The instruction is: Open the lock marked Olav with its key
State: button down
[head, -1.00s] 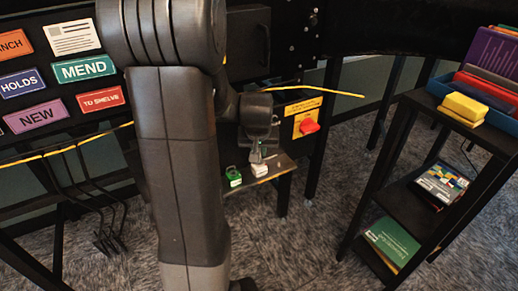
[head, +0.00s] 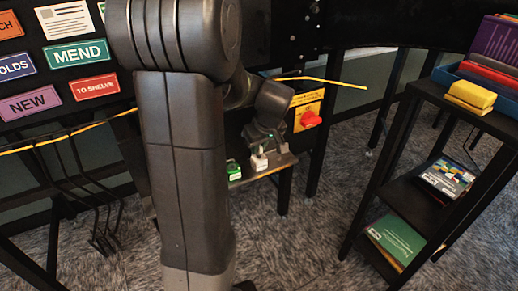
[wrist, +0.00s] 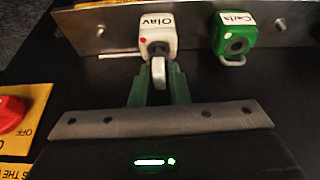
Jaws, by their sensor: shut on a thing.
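My gripper (wrist: 159,84) is shut on a pale key (wrist: 159,73), whose rounded end is between the green fingers. The key points at the lock's dark keyhole; its tip looks at or in it, but how deep I cannot tell. In the head view my gripper (head: 262,143) is just above and behind the white lock.
The metal ledge (wrist: 100,30) carries both. A red knob on a yellow plate (wrist: 20,112) is at the left. A black shelf (head: 405,185) stands at the right.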

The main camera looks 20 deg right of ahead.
jog(key=n+y, duration=0.1)
jog(key=n, duration=0.2)
jog(key=n+y+b, duration=0.1)
jog(key=n, duration=0.2)
jog(key=shift+g, duration=0.3)
jog(key=shift+r, duration=0.1)
dwell(0.4)
jog(key=shift+r+p, duration=1.8)
jog(key=shift+r, duration=0.65)
